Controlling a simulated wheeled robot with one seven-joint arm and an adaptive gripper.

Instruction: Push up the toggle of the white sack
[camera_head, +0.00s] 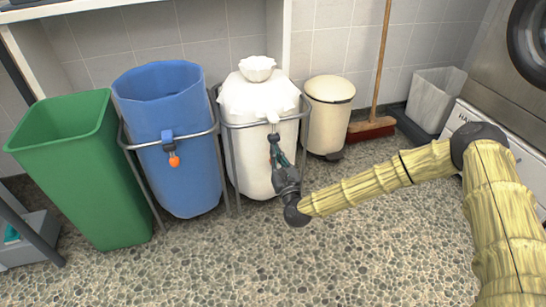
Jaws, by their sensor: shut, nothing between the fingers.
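The white sack (262,101) stands in a grey metal frame in the middle of the view, its gathered top closed in a ruffle. Its toggle hangs at the front near the rim; a pale part of it (273,133) shows just above my gripper. My gripper (274,150) is in front of the sack, shut and empty, its fingers pointing up at the toggle. The fingers hide much of the toggle's lower part, and I cannot tell whether they touch it.
A blue sack (178,178) with an orange-tipped toggle (174,161) stands in a frame to the left, beside a green bin (85,190). A cream pedal bin (328,118), a broom (372,128) and a clear-lined bin (434,95) are to the right. The pebbled floor in front is clear.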

